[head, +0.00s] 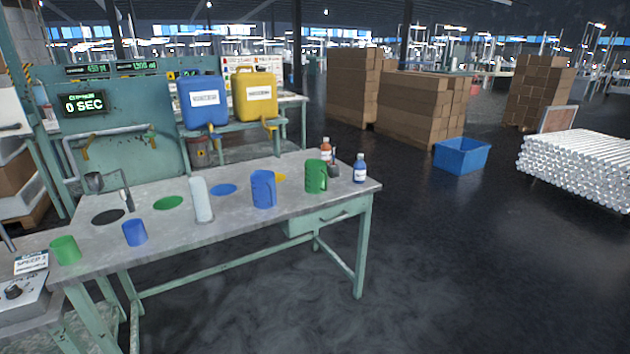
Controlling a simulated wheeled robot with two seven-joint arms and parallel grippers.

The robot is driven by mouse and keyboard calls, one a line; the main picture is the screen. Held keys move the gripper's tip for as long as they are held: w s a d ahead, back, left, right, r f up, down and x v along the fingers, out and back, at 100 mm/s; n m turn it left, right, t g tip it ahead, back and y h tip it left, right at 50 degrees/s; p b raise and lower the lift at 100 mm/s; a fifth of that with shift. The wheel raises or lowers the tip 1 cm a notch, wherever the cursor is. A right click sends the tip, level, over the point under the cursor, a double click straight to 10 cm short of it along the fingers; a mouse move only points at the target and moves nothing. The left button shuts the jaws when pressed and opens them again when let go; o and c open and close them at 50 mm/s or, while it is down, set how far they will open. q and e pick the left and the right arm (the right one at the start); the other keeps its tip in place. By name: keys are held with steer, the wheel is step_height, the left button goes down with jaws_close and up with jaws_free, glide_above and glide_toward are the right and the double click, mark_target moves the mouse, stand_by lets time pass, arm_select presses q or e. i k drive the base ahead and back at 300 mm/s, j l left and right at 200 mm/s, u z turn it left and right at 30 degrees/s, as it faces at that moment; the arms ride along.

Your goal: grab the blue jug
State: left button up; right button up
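The blue jug (263,190) stands upright on the grey-topped workbench (240,215), right of the middle of the top and near its front edge. A green jug (316,177) stands to its right, and a white cylinder (201,200) stands to its left. A smaller blue cup (134,232) stands further left near the front edge. Neither of my grippers shows in the head view, so I cannot see whether they are open or shut.
A green cup (65,250) is at the bench's left end. Small bottles (359,168) stand at its right end. Blue (203,101) and yellow (255,96) canisters sit on a rack behind. A blue crate (461,156), cardboard boxes and white tubes are on the floor; open floor lies front right.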

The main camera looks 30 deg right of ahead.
mark_target(262, 186)
steer(key=i+l, duration=0.5)
steer(key=l, duration=0.25)
steer(key=i+l, duration=0.45)
steer(key=l, duration=0.3)
steer(key=i+l+u, duration=0.1)
steer(key=i+l, duration=0.4)
steer(key=l, duration=0.25)
steer(key=i+l, duration=0.25)
steer(key=l, duration=0.15)
steer(key=i+l, duration=0.2)
steer(key=l, duration=0.2)
